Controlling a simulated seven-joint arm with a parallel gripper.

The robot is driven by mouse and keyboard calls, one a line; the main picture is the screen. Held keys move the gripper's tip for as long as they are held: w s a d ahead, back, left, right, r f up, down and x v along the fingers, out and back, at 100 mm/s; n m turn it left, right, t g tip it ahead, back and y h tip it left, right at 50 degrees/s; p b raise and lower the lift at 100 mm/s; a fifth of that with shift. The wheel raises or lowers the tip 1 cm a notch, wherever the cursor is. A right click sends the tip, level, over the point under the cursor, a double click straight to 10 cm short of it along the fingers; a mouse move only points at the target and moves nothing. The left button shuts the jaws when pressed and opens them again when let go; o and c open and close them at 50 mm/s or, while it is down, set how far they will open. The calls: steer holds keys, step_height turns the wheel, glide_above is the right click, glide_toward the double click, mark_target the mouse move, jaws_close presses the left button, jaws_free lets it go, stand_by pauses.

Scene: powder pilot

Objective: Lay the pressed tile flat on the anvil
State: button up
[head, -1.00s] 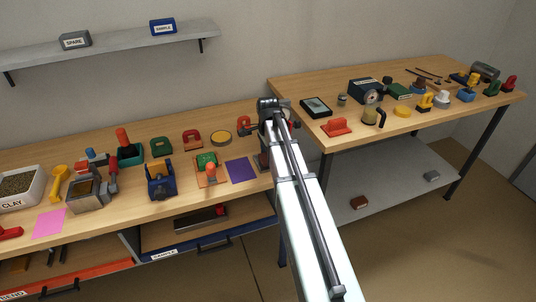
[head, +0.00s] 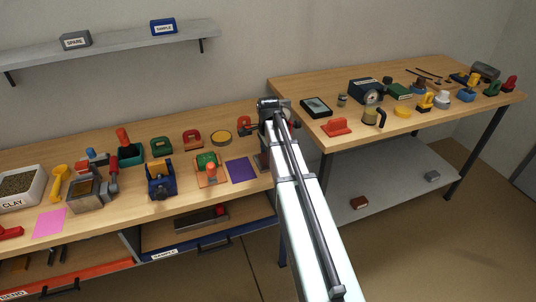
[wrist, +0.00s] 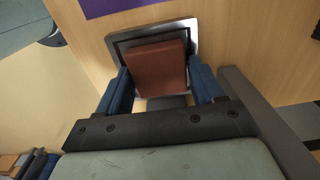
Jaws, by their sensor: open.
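The pressed tile (wrist: 161,66) is a reddish-brown square slab in the wrist view. It lies over a dark square plate with a pale metal rim, which looks like the anvil (wrist: 186,29). The tile appears flat, within or close to the rim; its near edge lies close to my gripper. My gripper (wrist: 160,75) is open, with one blue finger on each side of the tile. Small gaps seem to show between the fingers and the tile. In the head view my arm hides the gripper and most of the anvil.
A purple square (head: 241,170) lies just left of the anvil area. An orange-based press (head: 208,171) and a blue device (head: 161,181) stand farther left. The bench's front edge is close to my gripper. A second bench (head: 350,145) with several tools is at the right.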

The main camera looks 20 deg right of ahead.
step_height(320, 180, up, 12)
steer(key=shift+r, duration=0.15)
stand_by(0.5)
steer(key=shift+s, duration=0.1)
stand_by(0.3)
steer(key=s+a+f+n+g+y, duration=0.2)
steer(key=s+a+f+n+y, duration=0.15)
steer(key=s+f, duration=0.7)
steer(key=s+a+f+n+g+y, duration=0.2)
steer(key=s+a+f+n, duration=0.35)
steer(key=s, duration=0.75)
steer(key=s+a+f+n+g+h, duration=0.15)
steer(key=s+f, duration=0.35)
steer(key=f, duration=0.6)
steer(key=s+a+f+n+h, duration=0.15)
steer(key=s+f, duration=0.25)
steer(key=f, duration=0.7)
steer(key=s+f+n+g+h, duration=0.1)
steer(key=s+f+n, duration=0.5)
steer(key=s+f, duration=0.9)
steer(key=shift+s+f+h, duration=0.2)
steer(key=shift+s+h, duration=0.05)
steer(key=shift+h, duration=0.5)
steer(key=shift+g, duration=0.25)
